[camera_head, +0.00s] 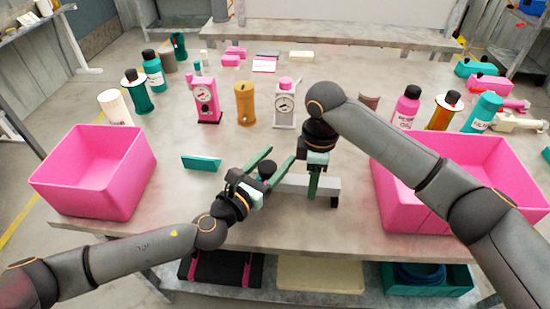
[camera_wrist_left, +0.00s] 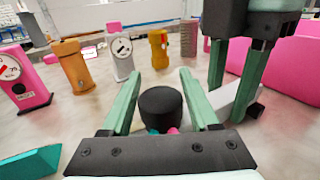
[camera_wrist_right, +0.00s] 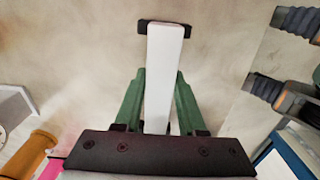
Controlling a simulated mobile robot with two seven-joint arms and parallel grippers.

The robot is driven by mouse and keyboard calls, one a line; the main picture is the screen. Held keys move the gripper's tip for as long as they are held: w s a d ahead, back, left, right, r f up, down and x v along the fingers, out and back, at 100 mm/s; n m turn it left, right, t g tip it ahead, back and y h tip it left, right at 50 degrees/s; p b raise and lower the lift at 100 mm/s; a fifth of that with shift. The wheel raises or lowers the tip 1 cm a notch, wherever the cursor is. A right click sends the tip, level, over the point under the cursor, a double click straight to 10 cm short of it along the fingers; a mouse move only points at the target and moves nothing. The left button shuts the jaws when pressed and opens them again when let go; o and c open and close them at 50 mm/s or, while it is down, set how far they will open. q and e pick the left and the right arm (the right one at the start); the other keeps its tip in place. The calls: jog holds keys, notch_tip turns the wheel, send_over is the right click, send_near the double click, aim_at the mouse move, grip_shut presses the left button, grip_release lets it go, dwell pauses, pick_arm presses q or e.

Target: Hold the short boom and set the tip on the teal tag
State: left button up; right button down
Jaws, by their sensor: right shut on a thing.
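The short boom (camera_head: 296,180) is a white bar. In the right wrist view (camera_wrist_right: 164,75) it has a black crosspiece at its far end. My right gripper (camera_head: 318,188) is shut on it, one finger on each side. The teal tag (camera_head: 201,163) is a small flat slab on the table, left of both grippers; it also shows at the left edge of the left wrist view (camera_wrist_left: 28,163). My left gripper (camera_head: 258,162) is open, its fingers wide apart around a round black cap (camera_wrist_left: 160,101) without visibly touching it. What is under the cap is mostly hidden.
Pink bins stand at the left (camera_head: 90,190) and right (camera_head: 400,205) of the table. A row of gauges, with a pink gauge (camera_head: 205,100) and a white gauge (camera_head: 285,103), and several bottles stand behind. The table around the teal tag is clear.

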pick_arm(q)
grip_shut()
jog(key=shift+n+t+y, duration=0.3)
jog(key=shift+n+y, duration=0.1)
jog(key=shift+y, duration=0.2)
jog(key=n+y, duration=0.1)
jog(key=n+t+y, duration=0.1)
jog(key=y, duration=0.1)
jog(key=n+y, duration=0.1)
jog(key=y, duration=0.1)
jog(key=shift+w+a+n, duration=0.15)
jog(key=shift+a+n, duration=0.15)
jog(key=shift+a, duration=0.1)
jog(key=shift+a+n+y, duration=0.2)
jog(key=shift+n+y, duration=0.55)
jog(key=shift+y, duration=0.5)
jog(key=shift+a+n+y, duration=0.25)
jog(key=shift+n+y, duration=0.55)
jog(key=shift+y, duration=0.5)
jog(key=shift+a+n+y, duration=0.2)
jog(key=shift+n+y, duration=0.55)
jog(key=shift+y, duration=0.5)
jog(key=shift+o, duration=1.9)
grip_release()
